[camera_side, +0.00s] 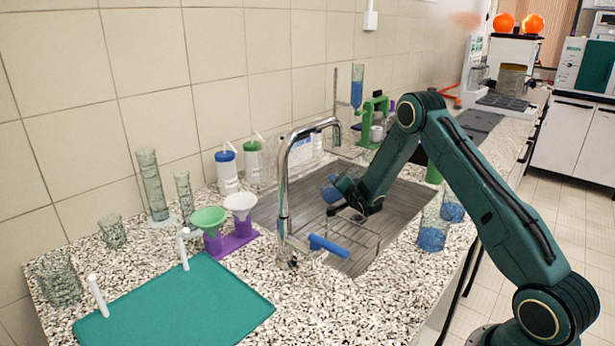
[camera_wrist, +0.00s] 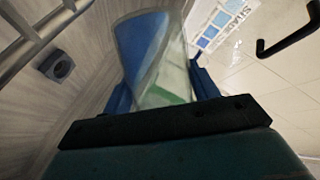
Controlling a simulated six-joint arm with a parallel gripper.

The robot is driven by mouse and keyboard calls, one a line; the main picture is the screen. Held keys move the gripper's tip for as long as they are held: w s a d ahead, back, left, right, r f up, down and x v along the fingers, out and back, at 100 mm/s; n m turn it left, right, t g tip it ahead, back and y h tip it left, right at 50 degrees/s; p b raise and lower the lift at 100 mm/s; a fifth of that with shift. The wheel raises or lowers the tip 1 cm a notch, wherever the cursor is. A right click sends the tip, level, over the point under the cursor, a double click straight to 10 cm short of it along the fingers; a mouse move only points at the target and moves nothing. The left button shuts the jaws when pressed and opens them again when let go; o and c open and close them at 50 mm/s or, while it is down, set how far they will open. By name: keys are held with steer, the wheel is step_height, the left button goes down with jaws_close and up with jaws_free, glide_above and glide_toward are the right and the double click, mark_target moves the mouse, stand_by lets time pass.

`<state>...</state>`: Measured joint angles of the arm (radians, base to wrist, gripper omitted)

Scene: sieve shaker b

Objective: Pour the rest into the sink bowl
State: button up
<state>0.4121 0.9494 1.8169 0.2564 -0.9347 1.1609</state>
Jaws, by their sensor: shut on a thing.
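My gripper (camera_side: 343,197) is low over the sink bowl (camera_side: 385,228), behind the tap in the side view. It is shut on a clear glass vessel with blue liquid (camera_side: 330,192). In the wrist view, the glass vessel (camera_wrist: 165,70) stands between the two blue finger pads, and the blue liquid lies slanted in it, so the vessel looks tilted. I cannot tell whether liquid is leaving its mouth.
A chrome tap (camera_side: 283,185) with a blue handle and a wire rack (camera_side: 352,235) stand close to my gripper. Glass beakers with blue liquid (camera_side: 432,235) stand at the right sink edge. A purple funnel stand (camera_side: 232,242), wash bottles (camera_side: 227,172) and a green mat (camera_side: 185,305) are left.

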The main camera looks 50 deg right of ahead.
mark_target(349, 174)
steer(key=shift+m, duration=0.3)
steer(key=shift+r+m+t, duration=0.5)
steer(key=shift+r+m, duration=0.1)
steer(key=shift+m, duration=0.1)
stand_by(0.7)
steer(key=shift+f+m+t, duration=0.1)
steer(key=shift+m+t, duration=0.3)
steer(key=shift+m, duration=0.3)
stand_by(0.4)
steer(key=shift+s+d+r+m+t, duration=0.4)
steer(key=shift+s+r+m, duration=0.1)
steer(key=shift+r+m, duration=0.15)
stand_by(0.5)
steer(key=shift+s+d+r+m+t+h, duration=0.15)
steer(key=shift+s+d+r+m+t, duration=0.1)
steer(key=shift+r+m, duration=0.4)
steer(key=shift+s+d+r+m+t+h, duration=0.15)
steer(key=shift+r+m+t, duration=0.15)
steer(key=shift+m, duration=0.6)
stand_by(1.3)
steer(key=shift+a, duration=0.1)
steer(key=shift+w+a+f+n+g, duration=0.25)
steer(key=shift+w+f+n+g, duration=0.15)
steer(key=shift+n, duration=0.4)
steer(key=shift+f+n+g+y, duration=0.25)
steer(key=shift+f+n+y, duration=0.15)
steer(key=shift+f+n, duration=0.3)
